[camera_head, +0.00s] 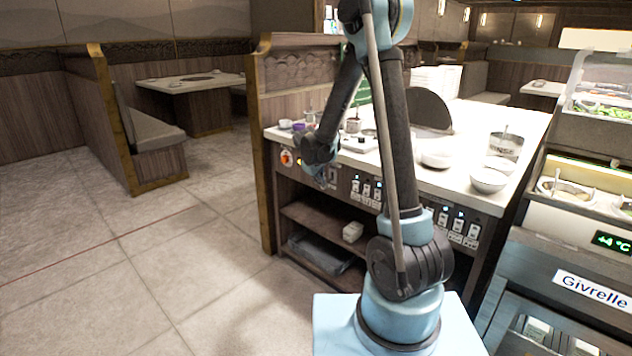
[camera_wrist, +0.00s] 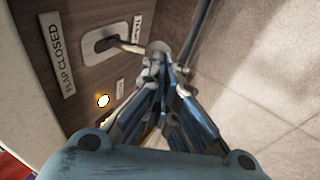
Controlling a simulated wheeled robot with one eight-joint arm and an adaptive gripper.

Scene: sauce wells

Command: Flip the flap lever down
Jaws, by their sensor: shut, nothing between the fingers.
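The flap lever (camera_wrist: 130,46) shows in the wrist view, sticking out from a pale oval plate (camera_wrist: 88,46) on the dark wood front of the counter. Its rounded grey knob is at the outer end. A label reading "FLAP CLOSED" (camera_wrist: 62,55) is beside the plate, and a second label lies on the other side, partly cut off by the lever. My gripper (camera_wrist: 157,72) is shut and empty, its tips close to the knob; I cannot tell whether they touch. In the head view my gripper (camera_head: 328,179) is at the counter front, and the lever is hard to make out there.
A lit button (camera_wrist: 103,101) glows on the panel. In the head view the counter (camera_head: 455,185) carries bowls and small pots on top, with several switches along its front and open shelves below. A cold display (camera_head: 570,235) stands at right. Floor at left is clear.

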